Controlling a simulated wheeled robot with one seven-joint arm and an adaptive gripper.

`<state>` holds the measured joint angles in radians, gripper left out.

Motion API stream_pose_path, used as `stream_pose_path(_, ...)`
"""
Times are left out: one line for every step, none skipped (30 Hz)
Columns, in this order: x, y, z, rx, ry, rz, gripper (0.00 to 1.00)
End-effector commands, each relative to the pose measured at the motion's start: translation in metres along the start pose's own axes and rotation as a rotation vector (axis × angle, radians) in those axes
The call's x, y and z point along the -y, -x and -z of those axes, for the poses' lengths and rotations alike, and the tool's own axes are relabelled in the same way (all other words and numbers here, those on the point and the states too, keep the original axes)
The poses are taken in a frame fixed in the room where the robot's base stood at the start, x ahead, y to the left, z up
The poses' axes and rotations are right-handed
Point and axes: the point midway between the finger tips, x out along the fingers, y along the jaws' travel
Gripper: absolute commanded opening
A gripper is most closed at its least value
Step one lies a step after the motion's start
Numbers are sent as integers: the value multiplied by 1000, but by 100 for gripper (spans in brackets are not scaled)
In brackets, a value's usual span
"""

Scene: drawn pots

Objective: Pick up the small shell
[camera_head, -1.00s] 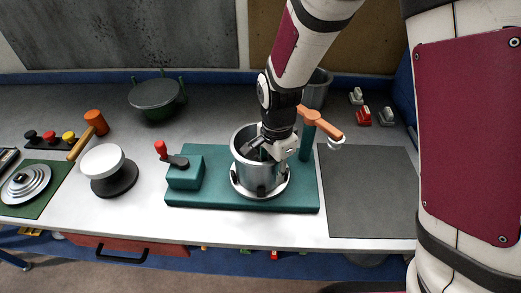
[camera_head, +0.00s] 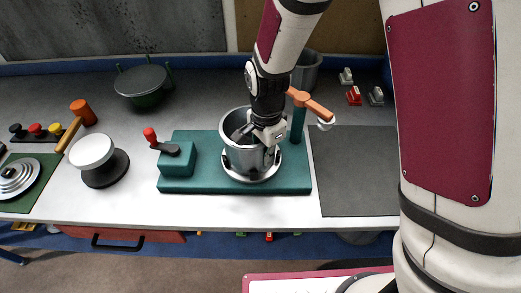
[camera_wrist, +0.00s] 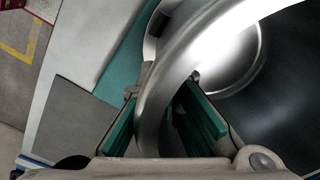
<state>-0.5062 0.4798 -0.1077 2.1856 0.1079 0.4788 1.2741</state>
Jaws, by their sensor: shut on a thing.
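The small shell is an open metal cylinder (camera_head: 238,158) standing upright on the round metal seat of a teal base (camera_head: 206,184). My gripper (camera_head: 262,133) comes down from above onto the shell's right side and is shut on its wall. In the wrist view the curved metal rim (camera_wrist: 154,118) passes between the two green finger pads (camera_wrist: 160,128), with one finger inside the shell and one outside. The bright round floor shows inside the shell. I cannot tell whether the shell's bottom is clear of its seat.
An orange-handled lever on a teal post (camera_head: 298,125) stands close right of the shell. A red-knobbed lever block (camera_head: 178,160) is on the left. A larger metal pot (camera_head: 306,74) stands behind. The dark mat (camera_head: 355,172) at right is empty.

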Motion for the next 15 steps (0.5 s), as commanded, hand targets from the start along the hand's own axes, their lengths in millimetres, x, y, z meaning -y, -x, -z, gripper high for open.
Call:
stream_pose_path(-1,2,-2,2,3,-3,0)
stream_pose_path(-1,3,-2,2,4,-3,0)
stream_pose_path(-1,6,-2,1,4,-2,0)
stream_pose_path(0,8,-2,1,4,-1,0)
stream_pose_path(0,11,-2,1,4,-1,0)
stream_pose_path(0,15,-2,1,5,-1,0)
stream_pose_path(0,18,-2,1,5,-1,0)
stream_pose_path(0,22,-2,1,5,0,0)
stream_pose_path(0,28,-2,1,5,0,0)
stream_pose_path(1,33,-1,1,4,1,0)
stream_pose_path(1,38,-1,1,4,1,0)
stream_pose_path(-11,36,-2,2,2,-5,0)
stream_pose_path(-17,36,-3,1,2,-4,0)
stream_pose_path(-22,37,-3,1,2,-3,0)
stream_pose_path(-30,38,-4,1,2,-4,0)
